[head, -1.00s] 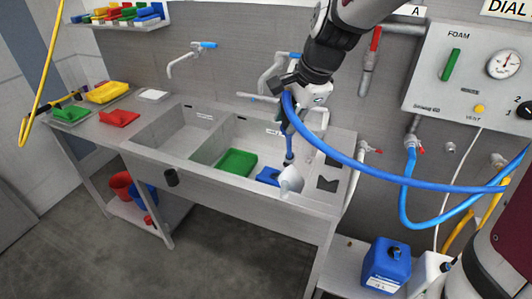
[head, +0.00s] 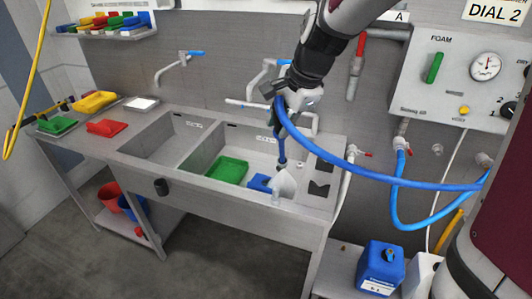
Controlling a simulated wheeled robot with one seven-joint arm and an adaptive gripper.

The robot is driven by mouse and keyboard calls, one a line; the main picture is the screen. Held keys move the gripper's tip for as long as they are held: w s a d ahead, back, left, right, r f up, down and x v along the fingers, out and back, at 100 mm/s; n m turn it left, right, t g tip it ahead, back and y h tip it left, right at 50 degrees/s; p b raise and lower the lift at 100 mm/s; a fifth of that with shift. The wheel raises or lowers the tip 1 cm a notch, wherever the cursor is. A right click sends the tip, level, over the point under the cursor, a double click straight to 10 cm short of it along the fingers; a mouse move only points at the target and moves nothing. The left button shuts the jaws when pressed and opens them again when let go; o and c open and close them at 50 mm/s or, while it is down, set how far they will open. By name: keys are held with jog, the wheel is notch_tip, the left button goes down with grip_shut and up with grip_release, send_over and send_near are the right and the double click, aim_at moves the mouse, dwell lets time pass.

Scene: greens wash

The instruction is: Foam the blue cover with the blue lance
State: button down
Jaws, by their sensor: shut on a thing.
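The blue cover (head: 259,182) lies in the right part of the right sink basin, partly hidden behind a white cone. My gripper (head: 284,120) is above that basin and shut on the blue lance (head: 282,150), which points down. The white cone (head: 284,184) spreads below the lance's tip, beside the cover's right side; it looks like foam spray. The blue hose (head: 350,178) runs from the lance to the right. How much foam lies on the cover is too small to tell.
A green tray (head: 226,170) lies in the same basin, left of the cover. The left basin (head: 165,145) looks empty. Taps (head: 268,75) stand behind the sinks. The foam panel (head: 450,75) hangs at the right, and a blue canister (head: 380,266) stands below it.

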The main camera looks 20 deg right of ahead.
jog(key=shift+w+a, duration=0.1)
jog(key=w+a, duration=0.8)
jog(key=a, duration=0.2)
jog(key=shift+w, duration=0.3)
dwell(1.8)
dwell(0.7)
jog(key=c, duration=2)
grip_release()
jog(key=shift+c, duration=0.4)
